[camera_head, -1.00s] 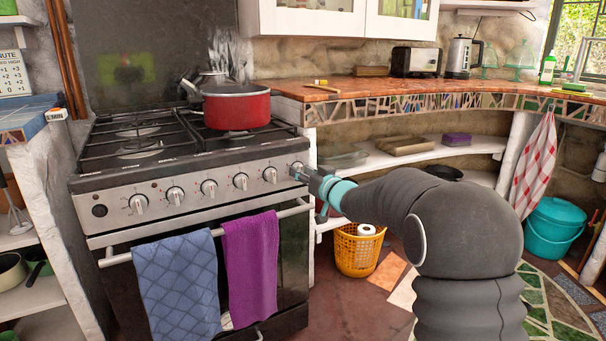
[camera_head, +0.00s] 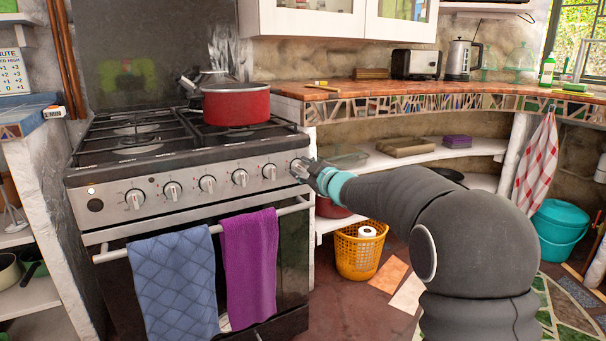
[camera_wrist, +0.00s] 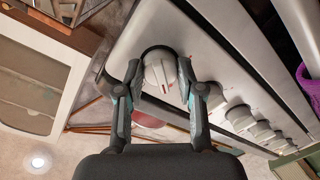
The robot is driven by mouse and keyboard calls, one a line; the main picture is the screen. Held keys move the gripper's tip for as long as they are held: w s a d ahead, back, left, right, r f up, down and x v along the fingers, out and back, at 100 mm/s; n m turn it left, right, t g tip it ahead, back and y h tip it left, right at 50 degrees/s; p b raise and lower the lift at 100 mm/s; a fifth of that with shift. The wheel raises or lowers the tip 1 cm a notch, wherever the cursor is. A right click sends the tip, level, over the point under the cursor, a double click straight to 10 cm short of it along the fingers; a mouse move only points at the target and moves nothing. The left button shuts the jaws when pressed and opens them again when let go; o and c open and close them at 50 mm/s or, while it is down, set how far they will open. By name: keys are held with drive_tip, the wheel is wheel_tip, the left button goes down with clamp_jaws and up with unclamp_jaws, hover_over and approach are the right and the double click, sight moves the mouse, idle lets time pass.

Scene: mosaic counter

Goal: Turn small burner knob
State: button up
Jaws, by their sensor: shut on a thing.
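The stove's front panel (camera_head: 155,200) carries a row of white and grey knobs. The rightmost knob (camera_wrist: 160,71) sits between my gripper's fingertips in the wrist view, with a red mark on its face. My gripper (camera_head: 300,168) is shut on this knob at the right end of the panel; it also shows in the wrist view (camera_wrist: 160,84). In the head view the gripper mostly hides the knob. The other knobs (camera_head: 239,178) stand in a line to the left.
A red pot (camera_head: 236,105) stands on the right rear of the hob. A blue towel (camera_head: 172,285) and a purple towel (camera_head: 249,250) hang on the oven rail below the knobs. A yellow basket (camera_head: 358,252) stands on the floor under the counter.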

drive_tip(key=shift+n+b, duration=0.3)
drive_tip(key=shift+n, duration=0.4)
drive_tip(key=o, duration=1.1)
drive_tip(key=shift+o, duration=0.2)
drive_tip(key=v, duration=1.2)
drive_tip(key=shift+a, duration=0.1)
drive_tip(key=shift+c, duration=0.2)
clamp_jaws()
